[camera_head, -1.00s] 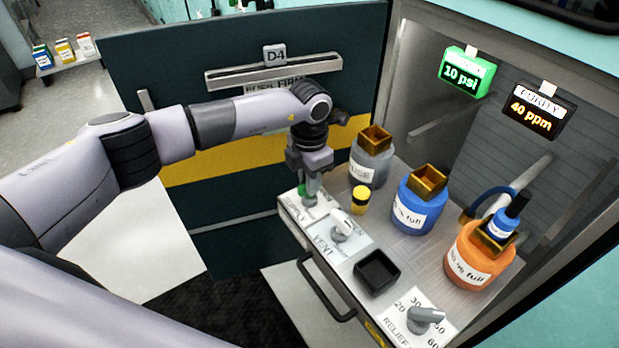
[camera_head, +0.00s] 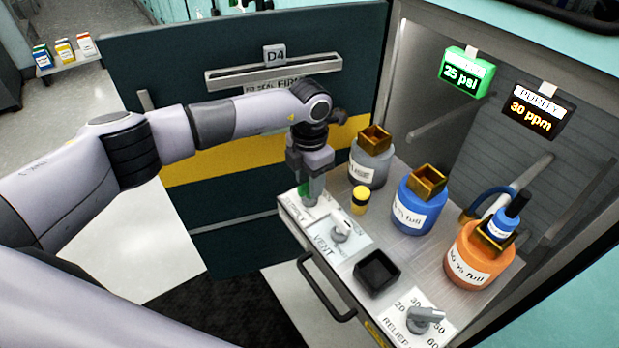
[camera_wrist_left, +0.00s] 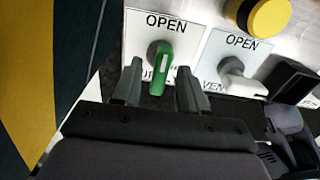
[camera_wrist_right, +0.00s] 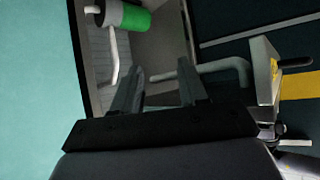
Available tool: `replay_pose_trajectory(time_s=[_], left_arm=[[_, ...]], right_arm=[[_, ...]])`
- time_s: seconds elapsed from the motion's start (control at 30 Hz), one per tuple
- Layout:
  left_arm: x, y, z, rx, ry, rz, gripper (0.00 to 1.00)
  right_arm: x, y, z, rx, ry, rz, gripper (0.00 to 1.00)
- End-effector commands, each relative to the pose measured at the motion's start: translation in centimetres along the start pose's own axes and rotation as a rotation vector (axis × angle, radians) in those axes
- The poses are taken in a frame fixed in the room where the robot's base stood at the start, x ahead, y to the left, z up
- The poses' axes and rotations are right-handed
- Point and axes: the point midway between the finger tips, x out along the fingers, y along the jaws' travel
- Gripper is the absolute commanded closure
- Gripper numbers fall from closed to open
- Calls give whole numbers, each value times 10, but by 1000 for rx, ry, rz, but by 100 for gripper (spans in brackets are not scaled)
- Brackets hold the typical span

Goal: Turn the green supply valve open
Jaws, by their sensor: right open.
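The green supply valve (camera_wrist_left: 162,71) shows in the left wrist view on a white plate, its handle pointing down, away from the OPEN label above it. My left gripper (camera_wrist_left: 160,82) has its fingers either side of the handle, with small gaps visible. In the head view, my left gripper (camera_head: 314,192) is over the supply plate and hides most of the green handle (camera_head: 304,190). My right gripper (camera_wrist_right: 157,72) is open and empty in its wrist view, away from the valve.
The white vent valve (camera_head: 341,232) is close to the right of the supply valve. A yellow button (camera_head: 360,199), black tray (camera_head: 377,272) and relief knob (camera_head: 425,318) share the counter. Grey (camera_head: 369,168), blue (camera_head: 419,213) and orange (camera_head: 477,264) jars stand behind. Displays read 25 psi (camera_head: 466,76) and 30 ppm (camera_head: 535,111).

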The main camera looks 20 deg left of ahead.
Motion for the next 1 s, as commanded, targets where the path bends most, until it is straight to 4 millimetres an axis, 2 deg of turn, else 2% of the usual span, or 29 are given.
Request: replay_pose_trajectory(time_s=[0.13,0.4,0.5,0.63,1.0], left_arm=[[-13,1,1,0,-4,2,57],[-56,1,0,0,-3,2,57],[-66,0,0,-1,-2,1,57],[-72,0,0,-1,-1,0,57],[-72,0,0,-1,0,0,57]], right_arm=[[0,0,0,0,0,-1,57],[0,-1,0,0,0,-2,57],[0,-1,1,0,-1,-2,57],[0,-1,1,-1,-1,-2,57],[0,0,2,-5,-3,-2,57]])
